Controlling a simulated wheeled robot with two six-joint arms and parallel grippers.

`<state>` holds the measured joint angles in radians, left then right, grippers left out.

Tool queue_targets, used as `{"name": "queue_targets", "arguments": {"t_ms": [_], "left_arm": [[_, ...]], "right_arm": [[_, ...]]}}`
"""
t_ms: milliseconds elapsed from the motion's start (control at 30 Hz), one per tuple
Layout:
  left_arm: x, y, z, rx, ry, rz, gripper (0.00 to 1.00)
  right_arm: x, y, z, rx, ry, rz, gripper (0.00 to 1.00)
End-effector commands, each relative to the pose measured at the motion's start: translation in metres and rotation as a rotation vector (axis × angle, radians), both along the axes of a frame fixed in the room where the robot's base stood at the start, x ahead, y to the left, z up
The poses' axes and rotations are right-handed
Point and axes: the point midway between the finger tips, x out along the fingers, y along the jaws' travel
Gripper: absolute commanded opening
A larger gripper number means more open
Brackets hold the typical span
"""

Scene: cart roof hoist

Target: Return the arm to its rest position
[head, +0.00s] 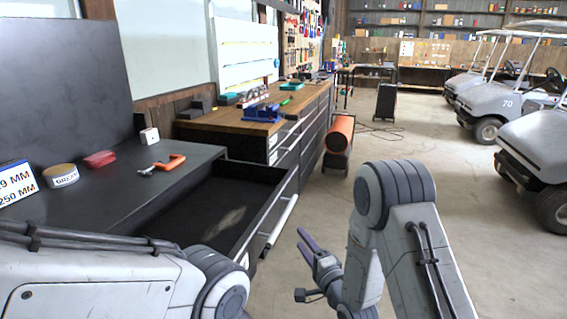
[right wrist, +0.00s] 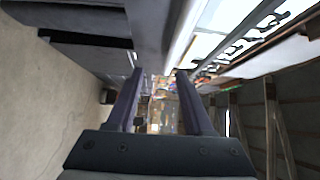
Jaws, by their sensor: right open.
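My right arm comes in from the lower right in the head view. Its gripper (head: 309,243) is low, just right of the open drawer's handle, above the concrete floor. In the right wrist view the two fingers of the right gripper (right wrist: 158,85) stand apart with nothing between them. My left arm crosses the lower left of the head view in front of the dark cabinet. The left gripper lies outside both views.
An open dark drawer (head: 284,190) juts out from the cabinet close to my right gripper. An orange clamp (head: 170,162) and a red tin (head: 99,159) lie on the cabinet top. An orange cylinder heater (head: 340,134) and golf carts (head: 536,142) stand beyond. The central floor is clear.

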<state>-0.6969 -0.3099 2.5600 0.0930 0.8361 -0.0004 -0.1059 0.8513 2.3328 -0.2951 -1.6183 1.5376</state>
Motion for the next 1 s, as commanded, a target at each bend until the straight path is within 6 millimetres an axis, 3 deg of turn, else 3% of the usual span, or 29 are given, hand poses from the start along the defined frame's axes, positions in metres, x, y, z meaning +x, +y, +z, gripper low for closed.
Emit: {"name": "queue_targets", "arguments": {"t_ms": [133, 267, 367, 500, 700, 1000], "left_arm": [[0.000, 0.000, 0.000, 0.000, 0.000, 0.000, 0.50], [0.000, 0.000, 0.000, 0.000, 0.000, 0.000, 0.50], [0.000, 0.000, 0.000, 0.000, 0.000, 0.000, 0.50], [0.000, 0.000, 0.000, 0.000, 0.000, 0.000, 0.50], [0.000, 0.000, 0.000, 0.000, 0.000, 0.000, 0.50], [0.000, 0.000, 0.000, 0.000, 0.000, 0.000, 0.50]], "right_arm": [[0.002, -0.024, -0.004, -0.348, 0.102, -0.045, 0.52], [-0.013, -0.050, -0.012, -0.666, 0.234, -0.028, 0.52], [-0.037, -0.071, -0.018, -0.885, 0.348, 0.028, 0.52], [-0.083, -0.095, -0.022, -1.132, 0.500, 0.169, 0.52], [-0.144, -0.112, -0.021, -1.317, 0.639, 0.388, 0.52], [-0.219, -0.119, -0.012, -1.432, 0.742, 0.695, 0.52]]}}
